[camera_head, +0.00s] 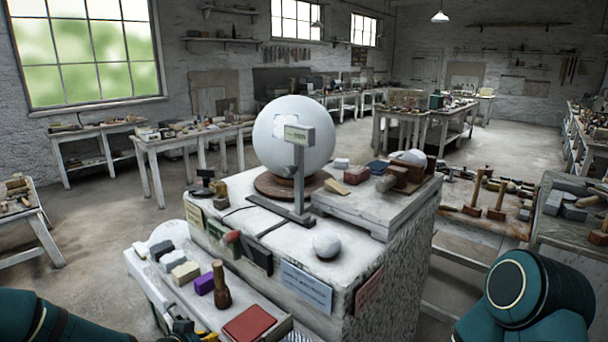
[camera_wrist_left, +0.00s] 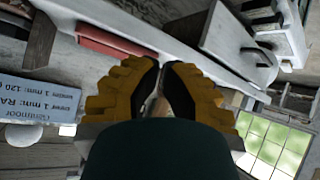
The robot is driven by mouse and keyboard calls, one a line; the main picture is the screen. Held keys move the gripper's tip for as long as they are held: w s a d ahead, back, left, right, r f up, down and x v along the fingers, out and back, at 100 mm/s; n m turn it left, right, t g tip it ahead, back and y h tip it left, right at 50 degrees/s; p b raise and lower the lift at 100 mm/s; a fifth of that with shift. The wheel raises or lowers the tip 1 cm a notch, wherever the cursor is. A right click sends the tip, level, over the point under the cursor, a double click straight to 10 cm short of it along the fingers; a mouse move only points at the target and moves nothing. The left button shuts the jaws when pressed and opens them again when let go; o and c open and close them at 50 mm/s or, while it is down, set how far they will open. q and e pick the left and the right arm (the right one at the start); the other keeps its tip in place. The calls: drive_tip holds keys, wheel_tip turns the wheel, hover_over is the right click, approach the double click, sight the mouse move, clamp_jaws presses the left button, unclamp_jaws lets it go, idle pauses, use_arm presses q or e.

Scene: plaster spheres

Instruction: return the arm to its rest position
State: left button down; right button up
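My left arm (camera_head: 60,318) is teal and comes in at the lower left of the head view. My left gripper (camera_head: 192,336), with yellow and black fingers, shows at the bottom edge, low beside the front shelf of the plinth. In the left wrist view its fingertips (camera_wrist_left: 160,66) are close together, with nothing visibly held. My right arm (camera_head: 525,300) shows as teal links at the lower right; its gripper is outside the view.
A speckled plinth (camera_head: 395,262) carries a large white sphere (camera_head: 293,137), a grey stand and a small sphere (camera_head: 327,245). Its front shelf holds a red book (camera_head: 249,324), a purple block (camera_head: 204,284) and a wooden tool (camera_head: 221,285). Open floor lies left.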

use_arm(q)
drive_tip(key=s+d+f+n+g, duration=0.1)
drive_tip(key=s+d+f+g, duration=0.1)
drive_tip(key=s+d+f, duration=0.2)
drive_tip(key=s+d+f+n+g, duration=0.1)
drive_tip(key=s+d+f+g, duration=0.2)
drive_tip(key=s, duration=0.7)
drive_tip(key=s+d+f+n+g, duration=0.1)
drive_tip(key=s+d+f+g, duration=0.1)
drive_tip(key=s+d+f, duration=0.4)
drive_tip(key=shift+s+f+n+g, duration=0.4)
drive_tip(key=shift+s+f, duration=0.45)
drive_tip(key=shift+s, duration=0.2)
use_arm(e)
drive_tip(key=shift+s+r, duration=0.1)
drive_tip(key=shift+s, duration=0.2)
